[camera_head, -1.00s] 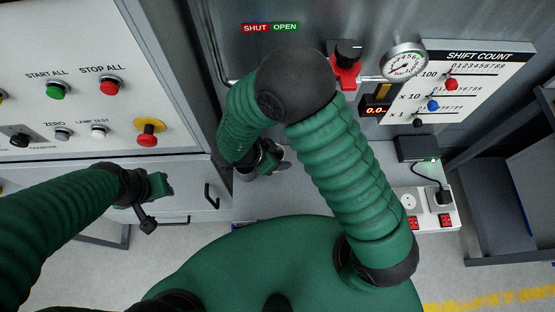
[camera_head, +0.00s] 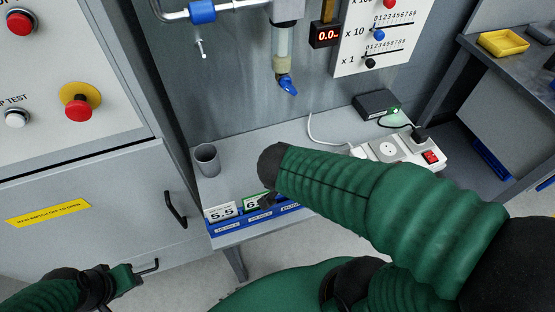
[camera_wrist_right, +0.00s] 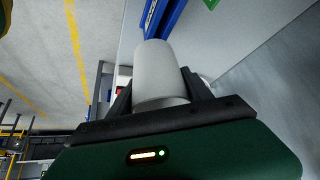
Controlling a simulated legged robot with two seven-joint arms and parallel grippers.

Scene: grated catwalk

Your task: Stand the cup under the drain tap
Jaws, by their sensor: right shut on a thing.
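A pale grey cup (camera_wrist_right: 160,70) is between the fingers of my right gripper (camera_wrist_right: 158,95) in the right wrist view. The gripper is shut on it. In the head view my right forearm hides this gripper's jaws and what they hold. Another grey cup (camera_head: 207,160) stands upright at the left end of the bench, apart from my right arm. The blue-handled drain tap (camera_head: 288,85) hangs below a clear tube on the back wall, above the bench. My left gripper (camera_head: 140,275) is low at the left, near the cabinet; its jaws are too unclear to tell.
A blue rack (camera_head: 250,219) with number cards lies along the bench's front edge. A power strip (camera_head: 392,150) and a dark box (camera_head: 377,105) with cables occupy the right end. A cabinet (camera_head: 90,210) with handles stands left. The bench (camera_head: 290,138) is clear beneath the tap.

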